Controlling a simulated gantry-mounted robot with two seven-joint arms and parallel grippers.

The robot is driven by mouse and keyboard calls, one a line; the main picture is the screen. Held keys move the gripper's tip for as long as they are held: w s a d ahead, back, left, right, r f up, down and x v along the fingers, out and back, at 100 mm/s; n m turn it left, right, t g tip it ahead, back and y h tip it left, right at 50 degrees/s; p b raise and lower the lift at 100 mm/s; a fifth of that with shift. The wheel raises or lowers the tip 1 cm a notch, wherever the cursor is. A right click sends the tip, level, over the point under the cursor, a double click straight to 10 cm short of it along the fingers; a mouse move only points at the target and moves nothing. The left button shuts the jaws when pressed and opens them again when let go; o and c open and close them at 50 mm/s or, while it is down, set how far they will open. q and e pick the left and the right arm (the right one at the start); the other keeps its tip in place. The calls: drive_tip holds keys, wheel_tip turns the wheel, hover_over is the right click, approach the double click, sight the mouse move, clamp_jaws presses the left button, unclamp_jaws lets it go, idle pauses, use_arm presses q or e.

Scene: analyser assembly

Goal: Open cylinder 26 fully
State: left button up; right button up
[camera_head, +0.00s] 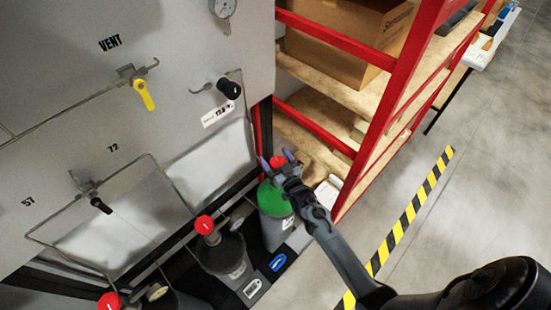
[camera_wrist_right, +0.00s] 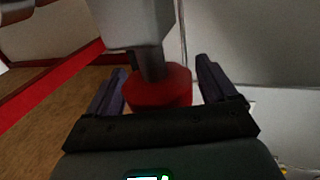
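A green-topped gas cylinder (camera_head: 274,200) stands at the far end of the cylinder row, with a red valve knob (camera_head: 277,162) on top. I cannot read a number 26 on it. My right gripper (camera_head: 277,157) is at this knob. In the right wrist view the red knob (camera_wrist_right: 158,86) sits between the two dark fingers of the gripper (camera_wrist_right: 163,86), under a grey valve body (camera_wrist_right: 135,22). The fingers are apart, one on each side. A gap shows on the right side of the knob; contact on the left is unclear. My left gripper is out of view.
A dark cylinder (camera_head: 224,258) with a red knob (camera_head: 204,225) stands beside it. Another red knob (camera_head: 110,301) is at the bottom left. The grey panel (camera_head: 60,60) carries valves and thin pipes. A red-framed shelf (camera_head: 383,110) with a cardboard box (camera_head: 345,38) stands close behind the gripper.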

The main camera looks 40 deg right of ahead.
drive_tip(key=c, duration=0.9)
drive_tip(key=shift+o, duration=0.2)
drive_tip(key=shift+n+y, duration=0.4)
drive_tip(key=shift+y, duration=0.2)
drive_tip(key=shift+n+y, duration=0.6)
drive_tip(key=shift+y, duration=0.4)
drive_tip(key=shift+a+n+y, duration=0.15)
drive_tip(key=shift+n+y, duration=0.65)
drive_tip(key=shift+y, duration=0.4)
drive_tip(key=n+y+b, duration=0.1)
drive_tip(key=y, duration=0.1)
drive_tip(key=n+y+b, duration=0.1)
drive_tip(key=y, duration=0.1)
drive_tip(key=shift+a+f+n+g, duration=0.1)
drive_tip(key=shift+a+n+g, duration=0.1)
drive_tip(key=shift+n+g, duration=0.15)
drive_tip(key=shift+a+n+g+y+b, duration=0.15)
drive_tip(key=shift+n+g+y+b, duration=0.4)
drive_tip(key=shift+n+y+b, duration=0.55)
drive_tip(key=shift+s+m, duration=0.1)
drive_tip(key=shift+m, duration=0.15)
